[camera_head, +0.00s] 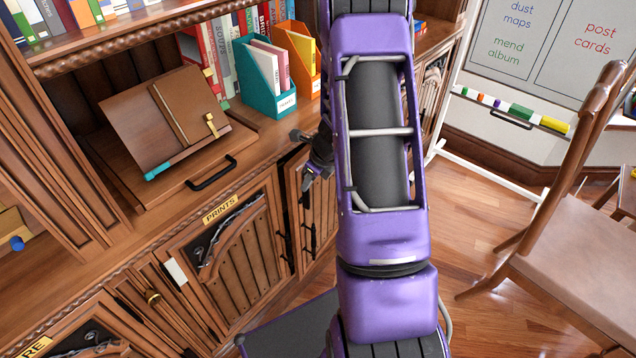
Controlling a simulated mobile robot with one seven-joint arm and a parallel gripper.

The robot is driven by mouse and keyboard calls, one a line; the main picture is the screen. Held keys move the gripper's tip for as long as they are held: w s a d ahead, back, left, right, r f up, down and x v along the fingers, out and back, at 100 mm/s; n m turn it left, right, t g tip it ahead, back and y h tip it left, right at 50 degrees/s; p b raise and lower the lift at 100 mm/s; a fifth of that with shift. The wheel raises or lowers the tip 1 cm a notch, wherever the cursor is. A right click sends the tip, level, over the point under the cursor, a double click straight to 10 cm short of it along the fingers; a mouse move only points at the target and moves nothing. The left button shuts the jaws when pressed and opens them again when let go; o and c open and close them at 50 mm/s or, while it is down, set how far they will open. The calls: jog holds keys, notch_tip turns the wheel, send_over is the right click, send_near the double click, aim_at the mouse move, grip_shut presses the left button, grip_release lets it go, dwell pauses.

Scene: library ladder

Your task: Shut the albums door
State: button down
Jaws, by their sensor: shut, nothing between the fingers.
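No label reading albums shows. A wooden plank door (322,208) stands to the right of the PRINTS door, in the lower cabinet. My purple arm covers its right part and whatever label it may bear. It seems to stand a little out from the cabinet front, but I cannot tell how far. My gripper (308,184) is small in view, at the upper left part of this door, pointing down and left. It is shut and empty. I cannot tell whether it touches the door.
The PRINTS door (238,252) is left of my gripper. Above is a pull-out shelf with a black handle (211,173) and a book stand (165,115). Teal (264,80) and orange (301,60) file boxes stand on the counter. A chair (570,240) and whiteboard (550,60) are at right.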

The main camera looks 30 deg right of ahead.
aim_at(296, 176)
jog(key=shift+w+a, duration=0.25)
jog(key=shift+w, duration=0.4)
jog(key=shift+w+a+r+m+p, duration=0.15)
jog(key=shift+w+a+p, duration=0.15)
jog(key=shift+w+p, duration=0.15)
jog(key=shift+w+a+m+p, duration=0.15)
jog(key=shift+w+a+p, duration=0.1)
jog(key=shift+w+p, duration=0.2)
jog(key=shift+w+a, duration=0.1)
jog(key=shift+w, duration=0.15)
jog(key=shift+f, duration=0.2)
